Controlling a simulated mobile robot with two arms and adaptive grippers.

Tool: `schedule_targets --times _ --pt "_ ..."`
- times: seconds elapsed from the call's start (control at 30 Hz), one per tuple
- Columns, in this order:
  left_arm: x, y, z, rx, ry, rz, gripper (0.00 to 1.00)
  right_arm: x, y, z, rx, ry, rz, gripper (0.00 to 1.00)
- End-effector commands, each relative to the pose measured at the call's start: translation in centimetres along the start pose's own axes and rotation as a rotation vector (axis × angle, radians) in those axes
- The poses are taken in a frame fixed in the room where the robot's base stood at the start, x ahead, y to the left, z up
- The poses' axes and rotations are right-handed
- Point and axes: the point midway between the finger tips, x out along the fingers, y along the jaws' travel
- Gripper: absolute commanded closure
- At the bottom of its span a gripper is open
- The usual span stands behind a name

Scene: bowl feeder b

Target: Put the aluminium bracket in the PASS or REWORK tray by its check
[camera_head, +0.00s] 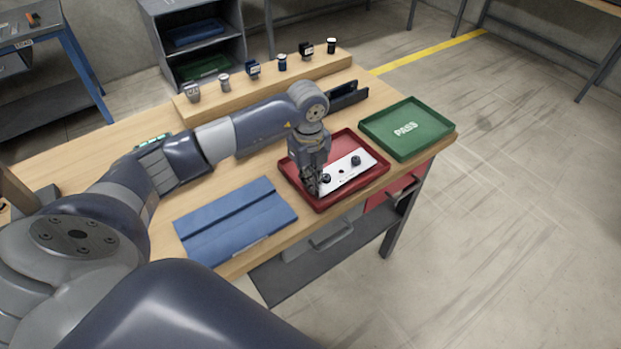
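The aluminium bracket (346,172) is a pale, flat plate with dark round spots along it. It lies in or just above the red tray (319,207); whether it rests on the tray floor I cannot tell. My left gripper (314,187) points down at the bracket's left end, inside the tray's outline. Its fingers are small and dark here, so I cannot tell whether they are closed on the bracket. The green tray marked PASS (428,143) stands to the right, empty. No lettering is readable on the red tray. My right gripper is not in view.
A blue folded mat or case (235,220) lies at the bench's front left. A wooden step (262,84) at the back carries several small parts. A dark channel-shaped holder (349,96) stands behind the red tray. My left arm spans the bench's left half.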

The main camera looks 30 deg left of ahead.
Motion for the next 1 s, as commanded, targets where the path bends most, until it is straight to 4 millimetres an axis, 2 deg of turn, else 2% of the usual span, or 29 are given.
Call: schedule_targets --times 0.1,0.2,0.23,0.63,0.77,0.8,0.87,1.0 --pt "0.4 0.1 -0.1 0.0 0.001 0.004 1.0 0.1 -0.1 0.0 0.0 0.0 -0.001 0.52" --pt "0.5 0.2 -0.1 0.001 0.002 0.007 0.77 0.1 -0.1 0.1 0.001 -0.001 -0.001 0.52" --pt "0.5 0.2 -0.1 0.001 0.002 0.007 0.75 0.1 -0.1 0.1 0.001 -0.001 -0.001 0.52" --pt "0.0 0.2 0.0 0.0 0.001 0.006 0.75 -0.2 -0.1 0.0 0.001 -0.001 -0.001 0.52" --pt "-1.4 0.1 0.0 0.0 0.001 0.004 0.75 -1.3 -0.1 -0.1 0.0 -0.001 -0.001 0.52" --pt "-1.7 0.0 0.0 0.0 -0.001 0.0 0.75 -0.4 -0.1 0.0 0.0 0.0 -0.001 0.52" --pt "-2.9 -0.1 0.0 0.003 -0.002 -0.001 0.75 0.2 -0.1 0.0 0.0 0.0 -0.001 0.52" --pt "-6.2 -0.1 0.0 0.002 -0.001 -0.003 0.75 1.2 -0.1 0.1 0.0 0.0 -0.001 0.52"
